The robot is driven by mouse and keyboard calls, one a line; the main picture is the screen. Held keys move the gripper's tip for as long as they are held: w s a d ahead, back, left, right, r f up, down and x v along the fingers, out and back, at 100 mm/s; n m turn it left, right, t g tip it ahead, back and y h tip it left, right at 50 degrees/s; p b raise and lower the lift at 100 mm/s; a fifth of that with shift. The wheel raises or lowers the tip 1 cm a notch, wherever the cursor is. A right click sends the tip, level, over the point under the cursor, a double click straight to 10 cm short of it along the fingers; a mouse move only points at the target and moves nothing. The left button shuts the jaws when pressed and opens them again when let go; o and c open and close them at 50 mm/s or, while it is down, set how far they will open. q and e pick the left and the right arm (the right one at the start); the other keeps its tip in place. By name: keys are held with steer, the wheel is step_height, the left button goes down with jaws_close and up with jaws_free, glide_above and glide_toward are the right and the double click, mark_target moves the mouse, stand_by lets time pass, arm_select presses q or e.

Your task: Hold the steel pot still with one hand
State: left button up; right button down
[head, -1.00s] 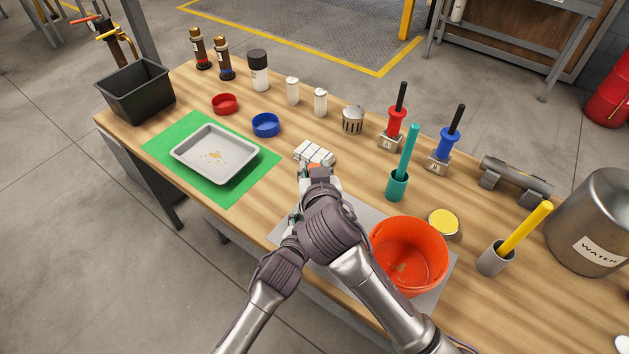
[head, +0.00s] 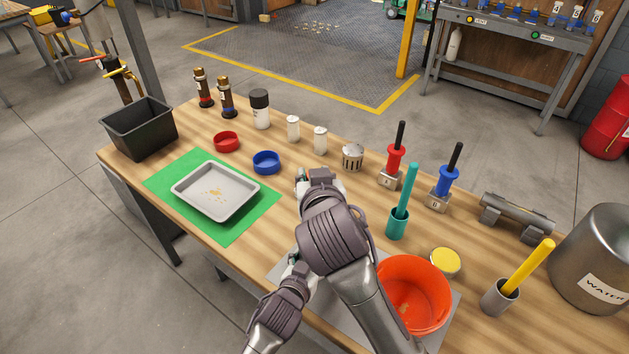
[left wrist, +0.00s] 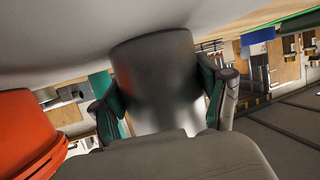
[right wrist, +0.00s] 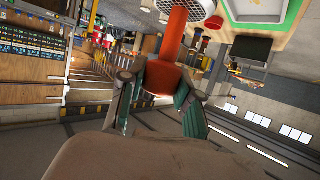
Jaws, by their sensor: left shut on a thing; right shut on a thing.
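The steel pot (left wrist: 158,72), a plain grey cylinder, fills the middle of the left wrist view. My left gripper (left wrist: 158,98) is shut on it, with one green-padded finger on each side. My right gripper (right wrist: 158,92) is shut on a tool with an orange handle (right wrist: 170,50) and a pale perforated head (right wrist: 187,7). In the head view my right gripper (head: 318,176) is over the table's middle, and the tool is hidden.
An orange bucket (head: 415,293) stands on the grey mat (head: 283,275), right of my arms. A metal tray (head: 195,180) lies on a green mat. The teal (head: 397,225) and grey (head: 500,296) holders and a yellow lid (head: 445,262) stand right.

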stand_by(0.4)
arm_select(q)
steer(key=o, duration=1.6)
